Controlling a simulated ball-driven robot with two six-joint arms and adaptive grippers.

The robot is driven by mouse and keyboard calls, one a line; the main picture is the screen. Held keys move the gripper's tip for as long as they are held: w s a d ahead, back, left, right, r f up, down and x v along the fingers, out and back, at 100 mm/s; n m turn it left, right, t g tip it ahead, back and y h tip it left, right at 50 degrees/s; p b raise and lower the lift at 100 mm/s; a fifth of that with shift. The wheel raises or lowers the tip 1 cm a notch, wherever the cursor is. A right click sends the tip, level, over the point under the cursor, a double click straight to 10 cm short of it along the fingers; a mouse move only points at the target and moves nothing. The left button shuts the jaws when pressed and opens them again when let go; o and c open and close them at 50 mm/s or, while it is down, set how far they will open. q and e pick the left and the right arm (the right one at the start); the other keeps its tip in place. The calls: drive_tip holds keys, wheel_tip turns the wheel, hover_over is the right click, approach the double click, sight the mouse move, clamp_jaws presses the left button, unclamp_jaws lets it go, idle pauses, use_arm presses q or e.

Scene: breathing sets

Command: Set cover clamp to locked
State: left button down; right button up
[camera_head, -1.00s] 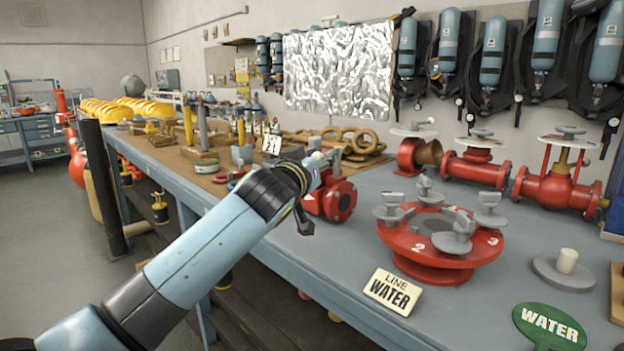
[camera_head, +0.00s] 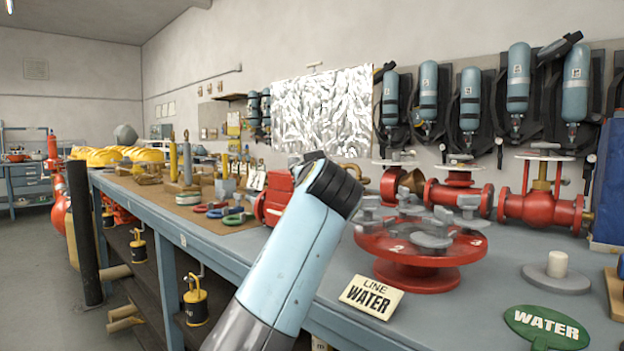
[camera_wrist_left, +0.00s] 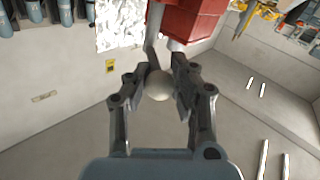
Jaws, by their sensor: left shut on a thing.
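My left gripper (camera_wrist_left: 162,78) shows in the left wrist view, shut on a pale round knob (camera_wrist_left: 160,86) between its fingertips. A red housing (camera_wrist_left: 193,20) is right beyond the knob; whether they are joined is hard to see. In the head view my left arm's wrist hides the gripper, and a red ribbed body (camera_head: 274,196) shows just left of it on the bench. A round red flange (camera_head: 418,272) with several grey wing clamps and white numbers stands right of the arm. Which part is the cover clamp cannot be told. My right gripper is not in view.
The blue-grey bench (camera_head: 240,260) carries a "LINE WATER" sign (camera_head: 371,297), a green "WATER" tag (camera_head: 546,327) and a grey disc with a peg (camera_head: 556,272). Red valves (camera_head: 541,208) line the back. Rings and tools lie to the left.

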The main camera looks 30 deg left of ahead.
use_arm(q)
drive_tip(key=shift+f, duration=0.1)
drive_tip(key=c, duration=1)
unclamp_jaws()
drive_tip(key=shift+r, duration=5.05)
